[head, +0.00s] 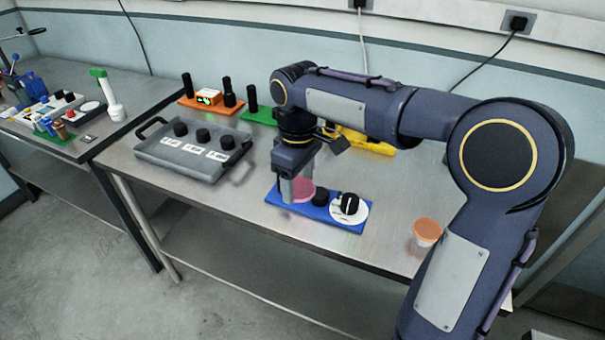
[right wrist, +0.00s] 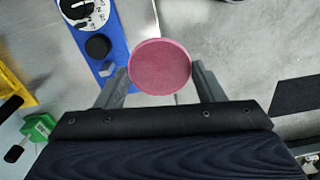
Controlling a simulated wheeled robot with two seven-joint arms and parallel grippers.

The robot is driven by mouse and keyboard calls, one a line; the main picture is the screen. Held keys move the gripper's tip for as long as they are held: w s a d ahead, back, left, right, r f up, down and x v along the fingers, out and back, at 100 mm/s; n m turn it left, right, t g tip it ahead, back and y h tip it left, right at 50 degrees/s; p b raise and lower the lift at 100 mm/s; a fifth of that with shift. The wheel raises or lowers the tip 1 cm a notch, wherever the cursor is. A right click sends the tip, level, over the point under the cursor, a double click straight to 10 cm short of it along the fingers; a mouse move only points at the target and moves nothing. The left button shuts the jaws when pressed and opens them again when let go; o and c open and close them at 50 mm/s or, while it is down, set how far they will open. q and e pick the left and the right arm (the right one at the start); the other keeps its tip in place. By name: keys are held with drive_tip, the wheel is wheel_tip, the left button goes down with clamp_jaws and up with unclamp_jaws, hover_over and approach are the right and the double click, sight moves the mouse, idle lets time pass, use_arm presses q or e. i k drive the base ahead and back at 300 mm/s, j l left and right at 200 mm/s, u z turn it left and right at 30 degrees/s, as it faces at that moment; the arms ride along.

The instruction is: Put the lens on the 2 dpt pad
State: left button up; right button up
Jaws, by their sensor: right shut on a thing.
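My right gripper (head: 290,193) is over the left end of a blue board (head: 333,219). Its fingers (right wrist: 160,80) are shut on a pink round lens (right wrist: 160,66), seen face-on in the right wrist view. In the head view the lens (head: 304,191) is partly hidden behind the fingers. I cannot tell whether it touches the board. A grey tray (head: 176,164) stands to the left, with a row of black round pieces and white labels (head: 193,150). The labels are too small to read surely. My left gripper is not in view.
The blue board also carries a black knob (head: 320,196) and a white dial (head: 348,209). An orange-lidded cup (head: 427,232) stands to the right. Behind are an orange board (head: 207,100), a green board (head: 259,116) and a yellow board (head: 369,143). Bare table lies between tray and blue board.

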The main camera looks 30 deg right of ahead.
sight(179, 126)
drive_tip(key=i+j+z, duration=0.1)
drive_tip(key=i+j, duration=0.25)
drive_tip(key=i+j+z, duration=0.1)
drive_tip(key=i+j, duration=0.25)
drive_tip(key=i+j+z, duration=0.1)
drive_tip(key=i+j, duration=0.3)
drive_tip(key=i+j+z, duration=0.1)
drive_tip(key=i+j, duration=0.25)
drive_tip(key=i+j+z, duration=0.1)
drive_tip(key=i+j, duration=0.2)
drive_tip(key=j, duration=0.25)
drive_tip(key=i+j+z, duration=0.1)
drive_tip(key=i+j, duration=0.2)
drive_tip(key=j, duration=0.2)
